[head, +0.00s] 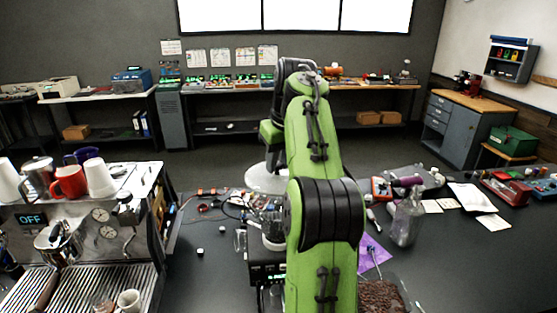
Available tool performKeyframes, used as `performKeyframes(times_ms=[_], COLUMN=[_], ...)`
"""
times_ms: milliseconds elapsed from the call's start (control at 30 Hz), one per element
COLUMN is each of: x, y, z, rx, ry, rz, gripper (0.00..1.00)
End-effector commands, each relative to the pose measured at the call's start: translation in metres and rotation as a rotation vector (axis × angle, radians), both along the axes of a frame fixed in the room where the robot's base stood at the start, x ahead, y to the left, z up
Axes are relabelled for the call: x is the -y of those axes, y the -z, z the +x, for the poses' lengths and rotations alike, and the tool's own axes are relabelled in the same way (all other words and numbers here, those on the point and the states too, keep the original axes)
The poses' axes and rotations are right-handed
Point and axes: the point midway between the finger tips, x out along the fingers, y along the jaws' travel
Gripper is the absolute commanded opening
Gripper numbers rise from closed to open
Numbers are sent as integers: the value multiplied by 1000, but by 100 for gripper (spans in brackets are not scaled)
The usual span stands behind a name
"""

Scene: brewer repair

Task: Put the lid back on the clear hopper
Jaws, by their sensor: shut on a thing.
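My green arm reaches up the middle of the picture and bends down at its far end. My gripper (269,158) is at that end, small and dark, and its fingers are not clear. A pale, round, flat thing (262,180), which looks like the lid, is held level just under it, above the table's far edge. A black machine (266,272) with a pale round part on top stands nearer on the table, partly hidden by my arm. I cannot clearly make out the clear hopper; it may be at this machine.
An espresso machine (150,215) with cups on top stands at the left. A clear bottle (404,225) stands right of my arm, near a purple sheet (374,254). Small parts and cables lie around the middle. The dark table (205,275) is mostly bare at left centre.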

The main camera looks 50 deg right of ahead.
Motion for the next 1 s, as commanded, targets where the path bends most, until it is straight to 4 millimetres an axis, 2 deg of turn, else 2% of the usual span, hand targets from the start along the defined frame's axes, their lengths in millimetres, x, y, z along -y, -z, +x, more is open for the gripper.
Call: performKeyframes(times_ms=[167, 600, 1000], x=[0, 0, 0], y=[11, 61, 63], z=[-1, -1, -1], rx=[-2, 1, 1], ry=[0, 0, 0], rz=[1, -1, -1], gripper=[0, 0, 0])
